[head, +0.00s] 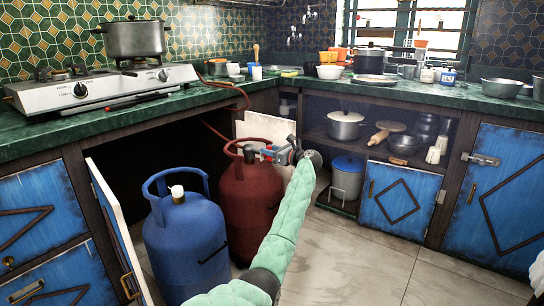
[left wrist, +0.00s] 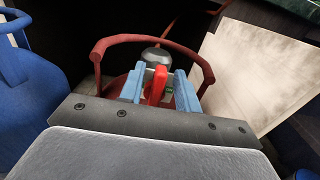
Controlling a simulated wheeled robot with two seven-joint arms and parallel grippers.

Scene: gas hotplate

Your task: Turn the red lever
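The red lever (left wrist: 156,86) sits on the regulator (left wrist: 156,56) at the top of the red gas bottle (head: 250,195), inside the bottle's ring handle (left wrist: 112,46). My left gripper (head: 262,153) reaches over the red bottle from the right in the head view. In the left wrist view its two light blue fingers (left wrist: 160,80) stand on either side of the lever. They are open, with a gap visible at least on the right side of the lever. In the head view the lever is small and mostly hidden by the gripper.
A blue gas bottle (head: 185,245) stands close left of the red one. A hotplate (head: 105,85) with a pot (head: 133,38) is on the counter above.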

